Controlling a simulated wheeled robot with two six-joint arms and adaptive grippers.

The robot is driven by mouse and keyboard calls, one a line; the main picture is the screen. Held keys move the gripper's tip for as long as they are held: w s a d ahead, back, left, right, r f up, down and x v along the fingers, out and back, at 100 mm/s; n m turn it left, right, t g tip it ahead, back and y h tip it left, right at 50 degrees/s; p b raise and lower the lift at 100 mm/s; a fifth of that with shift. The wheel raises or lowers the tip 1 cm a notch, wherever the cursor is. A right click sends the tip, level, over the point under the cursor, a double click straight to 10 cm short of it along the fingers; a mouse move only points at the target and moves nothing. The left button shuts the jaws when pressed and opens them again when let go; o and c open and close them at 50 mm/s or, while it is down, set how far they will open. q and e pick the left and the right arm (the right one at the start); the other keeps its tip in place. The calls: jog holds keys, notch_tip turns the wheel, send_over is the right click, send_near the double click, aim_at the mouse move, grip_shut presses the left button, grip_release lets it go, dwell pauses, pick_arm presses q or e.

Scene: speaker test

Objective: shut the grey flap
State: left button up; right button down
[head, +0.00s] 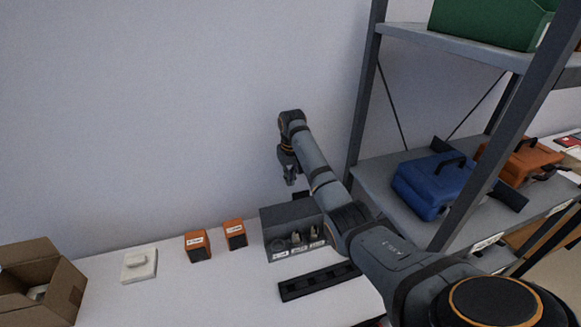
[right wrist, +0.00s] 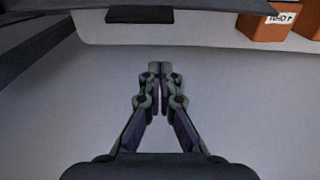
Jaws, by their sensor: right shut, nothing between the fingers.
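The grey flap (head: 283,217) stands raised at the back of a grey test box on the white table in the head view. A dark tab sticks up at its top edge. In the right wrist view the flap's edge (right wrist: 60,12) crosses the top of the picture, with the dark tab (right wrist: 140,15) on it. My right gripper (head: 291,181) is shut and empty, pointing down, above and behind the flap on the wall side. It shows shut in the right wrist view (right wrist: 159,68), apart from the flap. My left gripper is not in view.
Two orange boxes (head: 198,246) and a white device (head: 139,264) stand left of the test box. An open cardboard box (head: 62,287) is at far left. A black slotted strip (head: 318,281) lies in front. A metal shelf (head: 375,185) with a blue case (head: 432,184) stands at right.

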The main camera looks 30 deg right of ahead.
aim_at(302, 205)
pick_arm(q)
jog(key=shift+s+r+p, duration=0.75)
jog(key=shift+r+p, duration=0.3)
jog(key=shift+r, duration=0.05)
pick_arm(e)
jog(key=s, duration=0.3)
jog(key=shift+s+a+f, duration=0.35)
jog(key=shift+s+a, duration=0.05)
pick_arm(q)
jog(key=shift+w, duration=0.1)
